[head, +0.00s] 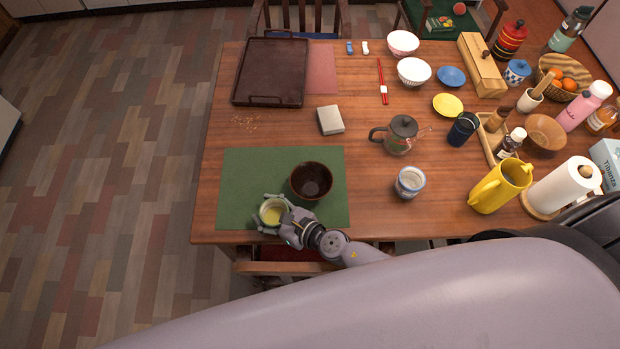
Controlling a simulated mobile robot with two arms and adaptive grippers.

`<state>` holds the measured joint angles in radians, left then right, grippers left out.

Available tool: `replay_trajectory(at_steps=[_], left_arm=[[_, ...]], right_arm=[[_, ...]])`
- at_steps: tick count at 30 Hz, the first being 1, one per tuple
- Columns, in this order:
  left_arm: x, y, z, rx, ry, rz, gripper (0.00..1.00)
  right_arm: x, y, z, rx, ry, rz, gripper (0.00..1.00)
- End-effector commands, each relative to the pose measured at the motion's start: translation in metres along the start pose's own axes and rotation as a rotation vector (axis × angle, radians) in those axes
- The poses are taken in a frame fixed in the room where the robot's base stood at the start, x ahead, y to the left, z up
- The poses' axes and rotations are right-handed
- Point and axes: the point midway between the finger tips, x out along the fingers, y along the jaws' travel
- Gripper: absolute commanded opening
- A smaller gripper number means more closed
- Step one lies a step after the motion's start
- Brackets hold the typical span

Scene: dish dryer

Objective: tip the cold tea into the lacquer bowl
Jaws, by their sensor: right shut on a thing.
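The dark brown lacquer bowl (311,181) stands upright on the green mat (240,170) near the table's front edge. A small cup (273,212) with yellowish-green tea in it is just left of and in front of the bowl, over the mat's front part. My right gripper (272,211) is shut on the cup, its fingers around the cup's sides. The cup looks about upright; I cannot tell whether it touches the mat. My left gripper is not in view.
A glass teapot (401,136), a glass jar (410,182) and a yellow pitcher (500,186) stand to the right. A white block (330,120) and a dark tray (271,72) lie behind the mat. The mat's left part is clear. A chair is at the front edge.

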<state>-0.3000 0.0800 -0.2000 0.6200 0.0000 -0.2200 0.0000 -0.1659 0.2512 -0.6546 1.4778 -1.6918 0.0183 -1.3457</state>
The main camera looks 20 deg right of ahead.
Motion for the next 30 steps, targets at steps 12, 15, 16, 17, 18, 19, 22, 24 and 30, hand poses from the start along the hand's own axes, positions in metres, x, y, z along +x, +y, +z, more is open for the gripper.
replay_trajectory(at_steps=[12, 15, 16, 17, 18, 19, 22, 24, 30], left_arm=[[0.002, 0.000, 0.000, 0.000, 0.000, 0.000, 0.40], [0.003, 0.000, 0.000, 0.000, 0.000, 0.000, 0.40], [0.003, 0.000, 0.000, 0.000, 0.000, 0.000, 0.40], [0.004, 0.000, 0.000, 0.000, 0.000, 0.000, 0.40], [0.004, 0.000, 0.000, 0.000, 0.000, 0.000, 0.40], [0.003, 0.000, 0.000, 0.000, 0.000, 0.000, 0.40], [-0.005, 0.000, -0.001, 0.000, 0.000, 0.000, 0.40], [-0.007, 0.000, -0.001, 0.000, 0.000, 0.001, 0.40], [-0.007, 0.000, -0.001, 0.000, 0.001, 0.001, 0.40]], right_arm=[[-0.004, -0.004, 0.013, 0.077, -0.020, 0.040, 0.14], [-0.006, -0.006, 0.018, 0.123, -0.028, 0.059, 0.14], [-0.007, -0.007, 0.020, 0.137, -0.030, 0.065, 0.14], [-0.008, -0.008, 0.021, 0.150, -0.032, 0.071, 0.14], [-0.009, -0.009, 0.024, 0.170, -0.035, 0.080, 0.14], [-0.010, -0.010, 0.027, 0.184, -0.039, 0.085, 0.14], [-0.016, -0.013, 0.040, 0.230, -0.046, 0.104, 0.14], [-0.019, -0.015, 0.048, 0.262, -0.051, 0.118, 0.14], [-0.024, -0.021, 0.059, 0.354, -0.065, 0.155, 0.14]])
